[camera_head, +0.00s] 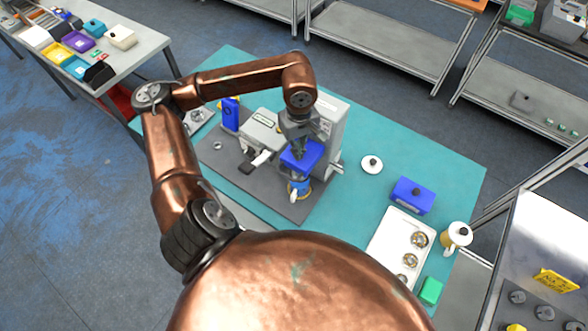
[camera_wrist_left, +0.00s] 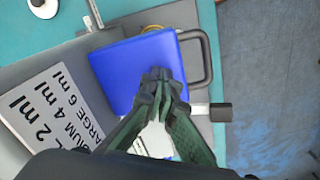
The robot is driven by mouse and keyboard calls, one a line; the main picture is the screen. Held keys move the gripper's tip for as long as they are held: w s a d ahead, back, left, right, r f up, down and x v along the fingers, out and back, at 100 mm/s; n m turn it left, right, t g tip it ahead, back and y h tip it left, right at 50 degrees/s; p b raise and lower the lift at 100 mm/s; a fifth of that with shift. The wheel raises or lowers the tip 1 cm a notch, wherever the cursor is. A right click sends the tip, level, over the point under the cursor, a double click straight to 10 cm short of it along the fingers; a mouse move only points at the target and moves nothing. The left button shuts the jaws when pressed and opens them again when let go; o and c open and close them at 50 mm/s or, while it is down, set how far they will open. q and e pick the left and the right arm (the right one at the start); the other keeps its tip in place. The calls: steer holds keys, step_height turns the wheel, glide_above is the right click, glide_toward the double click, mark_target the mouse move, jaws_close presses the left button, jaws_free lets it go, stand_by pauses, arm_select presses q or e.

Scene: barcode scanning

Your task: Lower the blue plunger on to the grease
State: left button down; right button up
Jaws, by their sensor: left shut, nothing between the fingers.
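The blue block of the press, which looks like the plunger (camera_head: 308,158), sits at the front of a grey dispensing machine (camera_head: 330,125). In the left wrist view the blue block (camera_wrist_left: 118,75) fills the middle. My left gripper (camera_head: 301,148) points down at it from above. Its fingertips (camera_wrist_left: 160,82) are together and empty, over the block's lower right part; whether they touch it I cannot tell. Below the block in the head view is a small blue and yellow container (camera_head: 300,189). Grease is hidden from both views. My right gripper is not in view.
A volume label (camera_wrist_left: 45,105) is beside the block, and a dark handle loop (camera_wrist_left: 207,60) on its other side. A white lidded disc (camera_head: 371,164), a second blue box (camera_head: 411,196), a white tray (camera_head: 388,236) and a pot (camera_head: 457,236) stand to the right on the teal table.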

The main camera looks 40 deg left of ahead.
arm_select(q)
steer(key=shift+f+b, duration=0.4)
steer(key=shift+f, duration=0.3)
step_height(320, 180, up, 9)
steer(key=p, duration=0.3)
steer(key=shift+p, duration=0.4)
